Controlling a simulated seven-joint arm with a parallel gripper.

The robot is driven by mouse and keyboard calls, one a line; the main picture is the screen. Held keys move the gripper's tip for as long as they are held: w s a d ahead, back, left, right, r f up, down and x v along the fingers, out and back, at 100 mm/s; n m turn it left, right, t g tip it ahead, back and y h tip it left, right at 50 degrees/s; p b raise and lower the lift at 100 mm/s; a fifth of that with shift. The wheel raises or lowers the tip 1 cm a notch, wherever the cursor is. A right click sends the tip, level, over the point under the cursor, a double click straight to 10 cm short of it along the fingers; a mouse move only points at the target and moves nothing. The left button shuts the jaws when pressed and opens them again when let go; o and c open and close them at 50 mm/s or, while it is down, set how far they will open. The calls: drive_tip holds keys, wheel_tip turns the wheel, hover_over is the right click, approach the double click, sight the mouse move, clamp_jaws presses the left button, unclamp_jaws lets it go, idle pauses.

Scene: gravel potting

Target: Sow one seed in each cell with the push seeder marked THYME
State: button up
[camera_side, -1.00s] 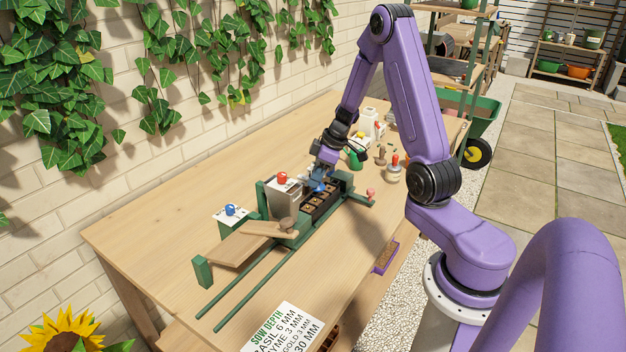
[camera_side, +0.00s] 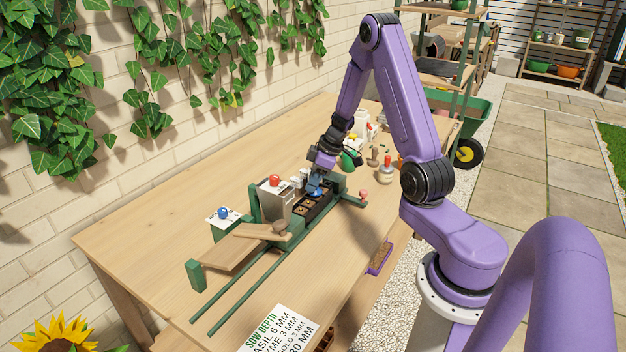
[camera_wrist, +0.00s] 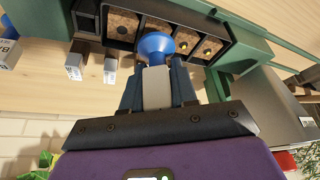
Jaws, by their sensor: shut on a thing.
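My gripper (camera_wrist: 157,90) is shut on a push seeder (camera_wrist: 155,84) with a pale grey body and a blue cup-shaped end (camera_wrist: 155,45). The fingers press its sides; no label on it is readable. In the side view my gripper (camera_side: 318,179) is over the dark cell tray (camera_side: 312,208), with the blue part close above it. In the wrist view the tray (camera_wrist: 146,45) shows brown soil in several cells. The two right-hand cells each show a small golden spot. The blue end hides part of a cell further left; I cannot tell whether it touches soil.
A green frame with rails (camera_side: 252,287) surrounds the tray. A grey box with a red knob (camera_side: 275,181) stands left of it. White-labelled tools (camera_wrist: 74,66) stand beside the tray. A sow-depth sign (camera_side: 281,332) is at the front.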

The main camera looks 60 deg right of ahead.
drive_tip(key=shift+f, duration=0.65)
idle(1.1)
drive_tip(key=shift+r, duration=1.5)
drive_tip(key=d, duration=0.2)
drive_tip(key=d+r, duration=0.1)
drive_tip(key=shift+d, duration=0.4)
drive_tip(key=shift+f, duration=1.35)
drive_tip(key=shift+f, duration=0.65)
drive_tip(key=shift+r, duration=1.5)
